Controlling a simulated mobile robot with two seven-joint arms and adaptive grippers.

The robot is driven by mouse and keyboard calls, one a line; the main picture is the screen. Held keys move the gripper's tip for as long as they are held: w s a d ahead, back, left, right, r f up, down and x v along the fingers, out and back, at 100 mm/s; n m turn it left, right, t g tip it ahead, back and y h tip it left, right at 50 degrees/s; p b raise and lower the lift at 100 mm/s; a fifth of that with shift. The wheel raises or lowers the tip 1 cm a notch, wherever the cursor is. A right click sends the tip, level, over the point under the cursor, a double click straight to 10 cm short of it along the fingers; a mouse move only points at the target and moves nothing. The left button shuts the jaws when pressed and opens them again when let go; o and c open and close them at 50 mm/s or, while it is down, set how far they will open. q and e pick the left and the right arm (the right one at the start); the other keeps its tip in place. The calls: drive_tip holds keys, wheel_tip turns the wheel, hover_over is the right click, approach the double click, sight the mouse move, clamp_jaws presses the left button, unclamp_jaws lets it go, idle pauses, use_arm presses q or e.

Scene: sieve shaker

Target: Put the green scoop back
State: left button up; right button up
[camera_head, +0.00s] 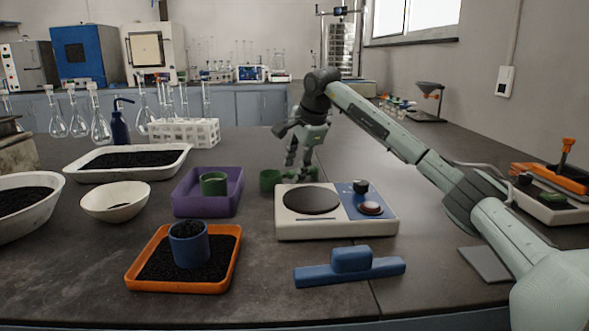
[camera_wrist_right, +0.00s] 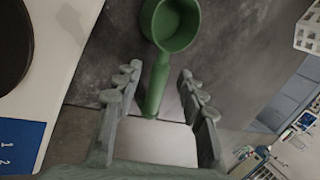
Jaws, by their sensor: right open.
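In the wrist view my right gripper (camera_wrist_right: 159,78) is open, a finger on each side of the handle, with gaps to both. My left gripper is not in view.
A purple tray (camera_head: 183,208) holds another green cup (camera_head: 213,184). An orange tray (camera_head: 133,279) holds dark grains and a blue cup (camera_head: 189,245). A blue tool (camera_head: 350,267) lies in front. A white rack (camera_head: 184,133) stands behind.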

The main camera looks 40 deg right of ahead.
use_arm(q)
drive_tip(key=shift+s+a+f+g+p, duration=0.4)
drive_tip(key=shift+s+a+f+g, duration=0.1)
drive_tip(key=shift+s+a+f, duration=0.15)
use_arm(e)
drive_tip(key=v, duration=1.1)
drive_tip(key=shift+r, duration=0.15)
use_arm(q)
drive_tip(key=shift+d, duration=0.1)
use_arm(e)
drive_tip(key=shift+s+d, duration=0.15)
drive_tip(key=shift+s, duration=0.05)
